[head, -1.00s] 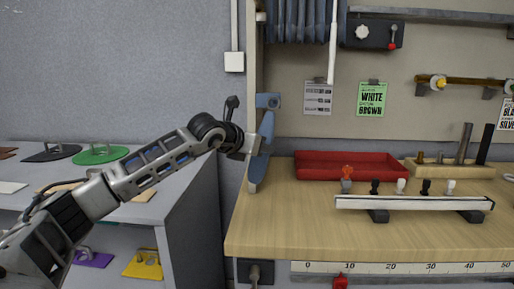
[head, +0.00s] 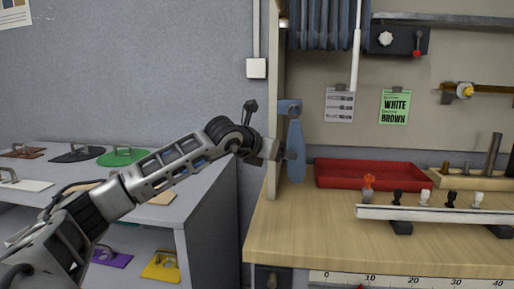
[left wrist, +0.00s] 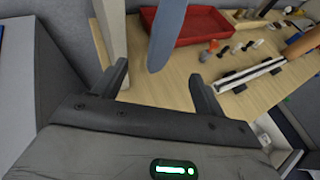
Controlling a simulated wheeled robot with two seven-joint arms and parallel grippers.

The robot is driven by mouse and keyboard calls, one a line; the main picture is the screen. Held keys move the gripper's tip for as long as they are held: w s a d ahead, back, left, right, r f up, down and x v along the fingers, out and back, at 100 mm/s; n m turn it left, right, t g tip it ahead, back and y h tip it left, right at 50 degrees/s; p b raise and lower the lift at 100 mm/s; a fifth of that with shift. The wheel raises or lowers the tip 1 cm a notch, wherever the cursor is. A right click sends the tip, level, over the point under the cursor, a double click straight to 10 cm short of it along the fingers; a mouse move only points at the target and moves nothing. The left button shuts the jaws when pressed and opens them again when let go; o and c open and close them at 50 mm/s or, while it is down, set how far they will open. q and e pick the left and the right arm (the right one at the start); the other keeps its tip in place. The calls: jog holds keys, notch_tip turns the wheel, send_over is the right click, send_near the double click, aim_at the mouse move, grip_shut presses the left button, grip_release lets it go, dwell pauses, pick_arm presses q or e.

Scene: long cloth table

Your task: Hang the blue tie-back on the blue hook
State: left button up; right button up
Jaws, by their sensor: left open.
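The blue tie-back (head: 295,152) is a long flat strip hanging nearly upright just below the blue hook (head: 289,107), which is fixed at the wooden side post. Its top meets the hook, though the exact seat of the loop is too small to tell. My left gripper (head: 277,150) is beside the strip, on its left. In the left wrist view the jaws (left wrist: 160,88) are open and empty, with the lower end of the tie-back (left wrist: 167,38) just beyond the fingertips. My right gripper is out of view.
A red tray (head: 370,175) and a white rail with several pegs (head: 435,216) stand on the wooden bench (head: 330,235). Blue curtain folds (head: 320,25) hang above. A grey shelf unit (head: 205,195) with coloured plates stands at left.

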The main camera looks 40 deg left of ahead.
pick_arm(q)
jog(key=b+v, duration=0.3)
jog(key=v, duration=1.1)
jog(key=shift+s+b, duration=0.3)
jog(key=shift+b, duration=0.1)
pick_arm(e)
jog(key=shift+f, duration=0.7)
pick_arm(q)
jog(key=shift+d+r, duration=0.1)
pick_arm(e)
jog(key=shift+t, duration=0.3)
